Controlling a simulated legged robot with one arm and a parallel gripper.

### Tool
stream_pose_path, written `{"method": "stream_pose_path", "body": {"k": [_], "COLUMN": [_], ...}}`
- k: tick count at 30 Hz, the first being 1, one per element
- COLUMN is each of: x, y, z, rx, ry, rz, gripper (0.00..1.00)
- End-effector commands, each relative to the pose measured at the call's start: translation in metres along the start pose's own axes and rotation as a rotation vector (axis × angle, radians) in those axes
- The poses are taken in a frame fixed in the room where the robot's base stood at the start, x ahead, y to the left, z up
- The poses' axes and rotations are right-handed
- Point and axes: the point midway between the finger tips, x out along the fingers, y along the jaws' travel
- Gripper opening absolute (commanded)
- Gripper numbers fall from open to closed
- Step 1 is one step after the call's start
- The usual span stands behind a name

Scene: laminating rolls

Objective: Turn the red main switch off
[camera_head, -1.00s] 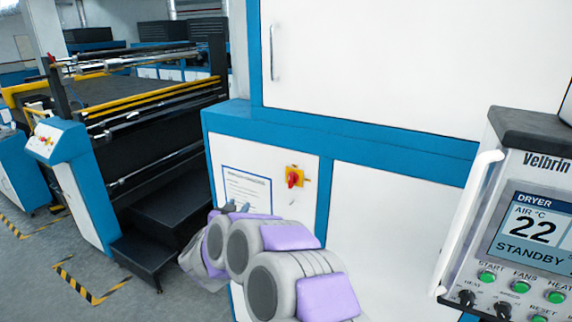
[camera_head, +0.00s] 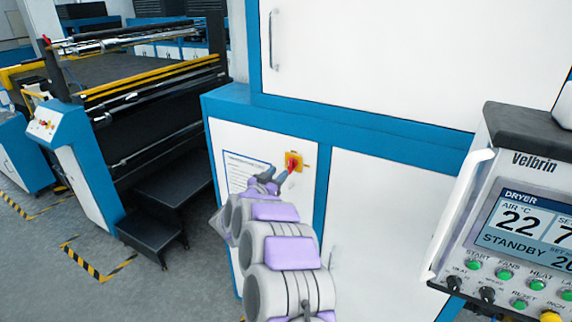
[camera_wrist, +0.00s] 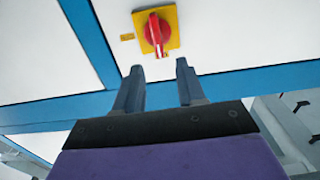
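The red main switch (camera_head: 292,163) is a red rotary handle on a yellow square plate, mounted on the white cabinet panel with blue edging. In the wrist view the red switch (camera_wrist: 156,32) is just beyond my fingertips, its handle pointing toward the gripper. My gripper (camera_head: 279,178) is in front of the panel, slightly left of and below the switch in the head view. In the wrist view my gripper (camera_wrist: 159,72) has its two fingers spread apart with nothing between them. Contact with the switch is not visible.
A printed sheet (camera_head: 244,172) is on the panel left of the switch. A dryer control box (camera_head: 515,215) stands at the right, with a display and buttons. Black steps (camera_head: 160,205) and a roller machine (camera_head: 140,90) are at the left, with floor free in front.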

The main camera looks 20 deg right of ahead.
Motion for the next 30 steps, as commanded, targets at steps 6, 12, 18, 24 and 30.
{"method": "stream_pose_path", "body": {"k": [6,12,18,24,30], "x": [0.036,0.057,0.065,0.066,0.066], "y": [0.001,0.001,0.000,0.000,0.000], "z": [0.000,-0.001,0.001,0.001,0.000], "rx": [-0.001,0.002,0.000,0.000,0.001], "ry": [0.000,0.001,-0.002,-0.002,-0.002], "rz": [0.001,0.001,-0.002,-0.002,-0.002], "gripper": [0.39,0.39,0.39,0.39,0.29]}}
